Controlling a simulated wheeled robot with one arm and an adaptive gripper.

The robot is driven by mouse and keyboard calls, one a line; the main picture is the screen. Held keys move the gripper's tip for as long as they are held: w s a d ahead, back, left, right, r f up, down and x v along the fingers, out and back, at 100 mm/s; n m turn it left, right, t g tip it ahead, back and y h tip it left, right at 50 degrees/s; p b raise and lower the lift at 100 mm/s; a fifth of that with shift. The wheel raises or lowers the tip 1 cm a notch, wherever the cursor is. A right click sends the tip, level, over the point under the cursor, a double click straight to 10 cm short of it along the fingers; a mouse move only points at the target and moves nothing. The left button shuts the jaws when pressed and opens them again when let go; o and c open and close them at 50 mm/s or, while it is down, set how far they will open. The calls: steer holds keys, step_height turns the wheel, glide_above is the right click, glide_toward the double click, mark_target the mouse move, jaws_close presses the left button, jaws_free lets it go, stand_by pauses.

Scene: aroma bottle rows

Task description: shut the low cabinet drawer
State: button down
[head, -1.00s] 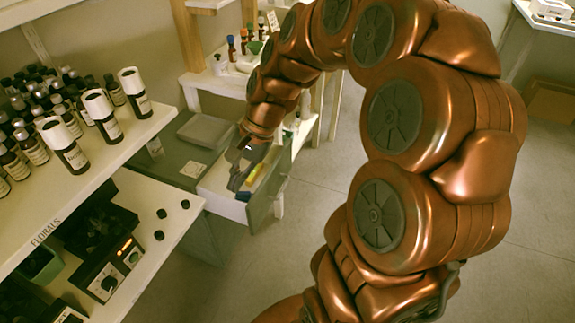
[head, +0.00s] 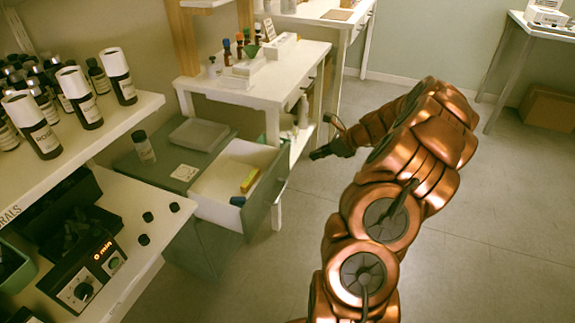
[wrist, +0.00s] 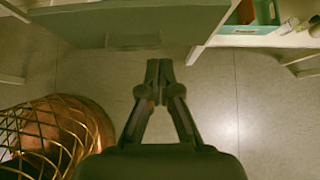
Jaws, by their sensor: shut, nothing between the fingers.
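The low cabinet (head: 183,172) is grey-green and stands between the shelf unit and a white table. Its drawer (head: 218,183) is open, with a pale inside and a grey-green front panel (head: 268,192). A yellow-and-orange item (head: 250,180) and a dark blue item (head: 238,201) lie in the drawer. My gripper (head: 314,155) is to the right of the front panel, outside the drawer and apart from it. In the wrist view, my gripper (wrist: 159,66) has its fingertips together and empty, just short of a grey-green panel (wrist: 125,22), seemingly the drawer front.
A grey lidded box (head: 198,134) and a bottle (head: 143,147) stand on the cabinet top. The white table (head: 275,90) with small bottles is behind. The bottle shelf (head: 120,115) is at left. Floor (head: 480,230) at right is clear.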

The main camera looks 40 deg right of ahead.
glide_toward(278, 164)
steer(key=shift+b+x, duration=0.4)
steer(key=shift+x, duration=2.85)
steer(key=shift+a, duration=0.1)
